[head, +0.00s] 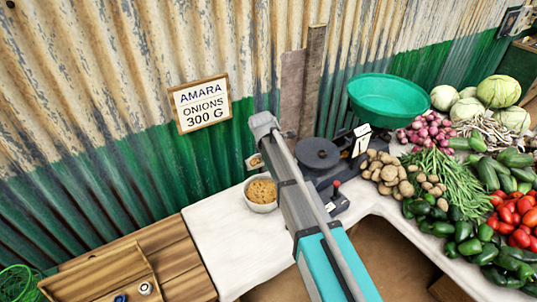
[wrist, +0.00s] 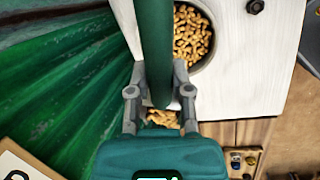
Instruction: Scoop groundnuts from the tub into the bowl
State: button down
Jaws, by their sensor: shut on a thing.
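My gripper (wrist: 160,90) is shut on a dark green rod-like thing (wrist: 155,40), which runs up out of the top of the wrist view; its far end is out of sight. A pale round container (head: 262,207) of groundnuts (head: 261,190) stands on the white counter in the head view. In the wrist view, groundnuts (wrist: 190,38) in a round container (wrist: 212,48) show just right of the rod. A small patch of groundnuts (wrist: 162,118) shows between my fingers; what bears it is unclear. In the head view my arm hides the gripper.
A scale with a green pan (head: 388,100) stands behind my arm. Several vegetables, including potatoes (head: 388,172) and tomatoes (head: 518,215), crowd the right. A wooden tray (head: 100,272) lies at lower left. A corrugated wall bears a sign (head: 200,103). The counter left of the container (head: 215,225) is clear.

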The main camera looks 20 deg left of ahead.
jog(key=shift+r+g+y+p, duration=0.3)
jog(key=shift+g+y, duration=0.4)
jog(key=shift+y, duration=0.3)
dwell(0.3)
